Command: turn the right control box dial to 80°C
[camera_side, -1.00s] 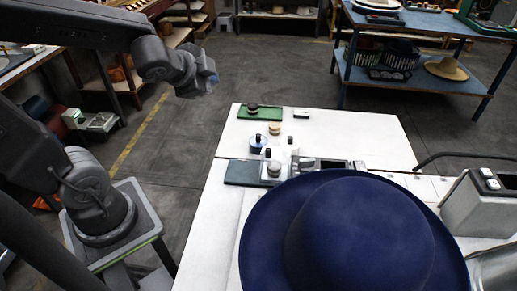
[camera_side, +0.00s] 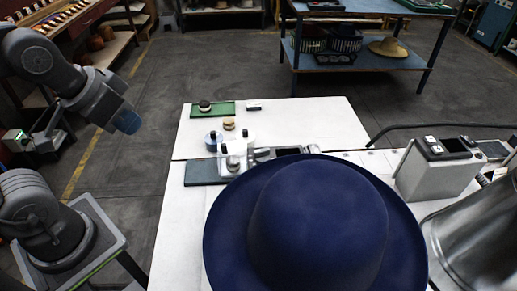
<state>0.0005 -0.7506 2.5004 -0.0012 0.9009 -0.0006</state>
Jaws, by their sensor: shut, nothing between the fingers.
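A grey control box (camera_side: 437,172) stands on the white table at right, with a dark top panel and small light switches (camera_side: 436,146). I cannot make out a dial or its setting. A second dark-topped unit (camera_side: 490,148) shows partly behind it at the right edge; I cannot tell which is the right control box. My gripper (camera_side: 125,122), the blue-tipped end of my arm, hangs at left over the floor, well away from the table and both boxes. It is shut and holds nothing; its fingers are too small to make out.
A large blue hat (camera_side: 315,225) fills the front of the white table (camera_side: 290,118). Behind it are small knobs, a green mat (camera_side: 225,106) and a dark plate (camera_side: 204,173). A metal cylinder (camera_side: 485,225) stands at front right. A black hose (camera_side: 430,127) runs along the back right.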

